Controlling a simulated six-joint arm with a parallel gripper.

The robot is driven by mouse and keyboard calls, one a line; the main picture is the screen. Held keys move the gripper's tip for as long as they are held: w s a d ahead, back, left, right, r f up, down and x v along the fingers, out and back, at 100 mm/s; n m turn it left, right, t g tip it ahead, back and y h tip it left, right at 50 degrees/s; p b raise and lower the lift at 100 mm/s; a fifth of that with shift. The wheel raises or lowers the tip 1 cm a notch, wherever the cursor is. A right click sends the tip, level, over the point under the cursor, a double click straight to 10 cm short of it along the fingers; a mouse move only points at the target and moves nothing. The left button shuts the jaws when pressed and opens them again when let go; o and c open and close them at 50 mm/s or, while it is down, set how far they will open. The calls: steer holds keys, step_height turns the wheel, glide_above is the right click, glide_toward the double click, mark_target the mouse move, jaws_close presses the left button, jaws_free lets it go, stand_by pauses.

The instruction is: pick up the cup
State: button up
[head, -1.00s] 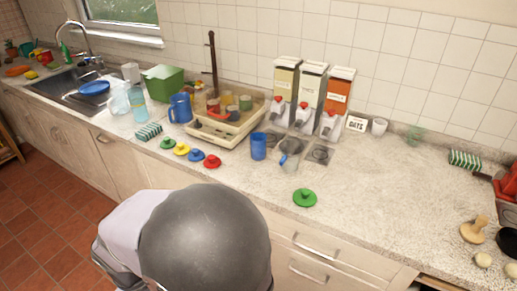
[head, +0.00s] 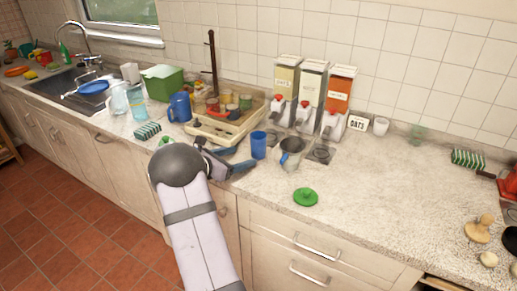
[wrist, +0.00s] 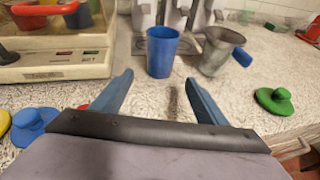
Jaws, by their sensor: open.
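A blue cup (head: 258,146) stands upright on the speckled counter. It also shows in the wrist view (wrist: 161,54), just beyond my fingertips and roughly centred between them. A grey, see-through mug with a blue handle (head: 291,154) stands right of it, also in the wrist view (wrist: 217,52). My gripper (head: 240,158) is low over the counter, left of and nearer than the blue cup. In the wrist view its two blue fingers (wrist: 159,78) are spread with nothing between them. A gap shows between the fingertips and the cup.
A beige tray (head: 205,139) with jars stands behind left. Three dispensers (head: 311,95) stand behind the cup. A green lid (head: 305,197) lies to the front right; a blue lid (wrist: 32,125) lies left of my gripper. The counter at right is mostly clear.

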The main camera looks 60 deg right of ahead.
mark_target(253, 149)
steer(key=shift+d+r+n+h, duration=0.2)
steer(key=shift+d+n+h, duration=0.15)
steer(key=shift+d, duration=0.5)
steer(key=shift+p+x, duration=0.35)
steer(key=shift+x, duration=0.65)
steer(key=shift+s+d+p, duration=0.2)
steer(key=shift+d+p, duration=0.2)
steer(key=shift+d, duration=0.05)
steer(key=shift+p+x, duration=0.8)
steer(key=shift+x, duration=1.35)
steer(key=c, duration=1.2)
